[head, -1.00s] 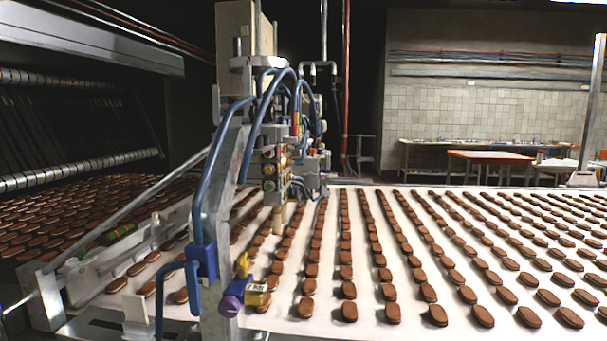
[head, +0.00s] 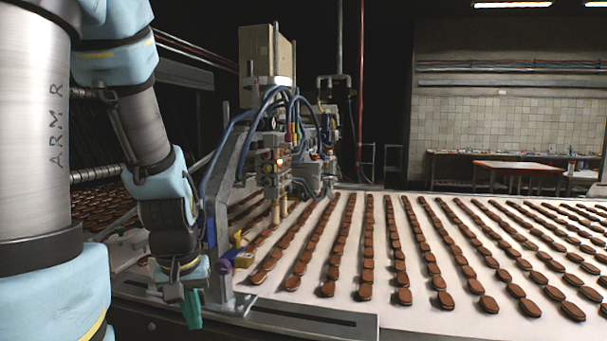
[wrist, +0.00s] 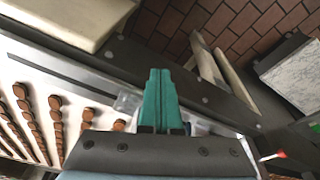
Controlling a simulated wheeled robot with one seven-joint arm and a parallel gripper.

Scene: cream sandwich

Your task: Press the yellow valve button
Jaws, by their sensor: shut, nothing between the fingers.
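My gripper (head: 193,312) has teal fingers, shut and empty, pointing down. In the head view it is left of and lower than the valve, apart from it. In the wrist view the shut fingers (wrist: 161,85) point over the conveyor's metal edge and tiled floor. I cannot make out the valve button there.
The machine frame (head: 223,240) with blue hoses stands upright right of my gripper. The conveyor belt (head: 390,310) carries many rows of brown biscuits. A metal edge (head: 310,318) runs along its near side. A red-topped table (head: 517,167) stands far back.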

